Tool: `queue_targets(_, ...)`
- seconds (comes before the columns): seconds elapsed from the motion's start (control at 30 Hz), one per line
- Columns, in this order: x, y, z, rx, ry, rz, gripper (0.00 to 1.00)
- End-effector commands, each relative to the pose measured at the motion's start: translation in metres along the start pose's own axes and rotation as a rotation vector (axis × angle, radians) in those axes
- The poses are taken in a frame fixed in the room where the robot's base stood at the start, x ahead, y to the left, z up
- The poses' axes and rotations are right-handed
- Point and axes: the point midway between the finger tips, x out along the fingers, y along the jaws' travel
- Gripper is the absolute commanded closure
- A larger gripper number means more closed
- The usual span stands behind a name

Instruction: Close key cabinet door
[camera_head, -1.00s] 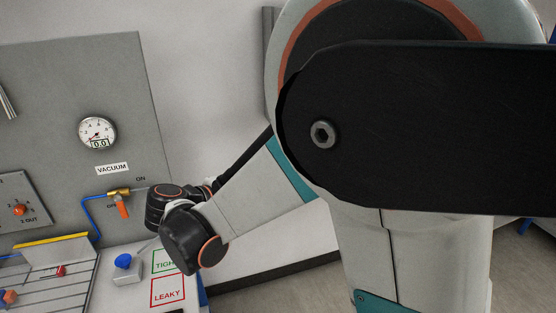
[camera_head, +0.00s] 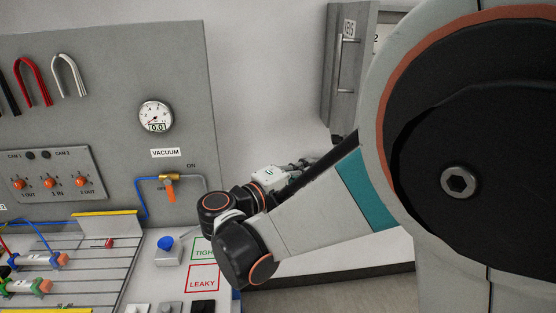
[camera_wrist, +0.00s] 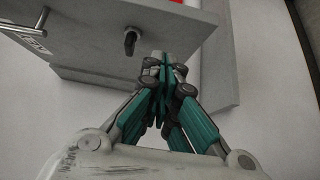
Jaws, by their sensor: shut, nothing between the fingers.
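The key cabinet door (camera_head: 345,75) is a grey panel with a bar handle and a label, in the upper right of the head view. It stands open, with a strip of the cabinet (camera_head: 370,22) showing behind it. In the wrist view, the door (camera_wrist: 95,35) fills the upper left, with its handle at the corner and a dark latch piece (camera_wrist: 130,40) on its face. My gripper (camera_wrist: 163,60) is shut and empty, its tips close to the door's right edge; I cannot tell whether they touch. In the head view my arm partly hides the gripper.
A grey panel with a vacuum gauge (camera_head: 155,116) and valve (camera_head: 170,185) stands at left above a workbench. A blue knob (camera_head: 165,243) sits on the bench near my arm. White wall (camera_head: 270,70) is bare between panel and cabinet.

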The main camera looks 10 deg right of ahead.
Motion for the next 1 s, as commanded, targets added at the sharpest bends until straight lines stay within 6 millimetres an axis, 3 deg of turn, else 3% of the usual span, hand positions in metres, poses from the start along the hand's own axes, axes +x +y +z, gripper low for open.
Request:
queue_targets(0.1,0.022,-0.001,0.003,0.0,-0.004,0.0,1.0)
queue_targets(0.3,0.039,-0.001,0.022,0.0,-0.001,0.0,1.0)
queue_targets(1.0,0.052,0.0,0.033,0.0,-0.001,-0.001,1.0)
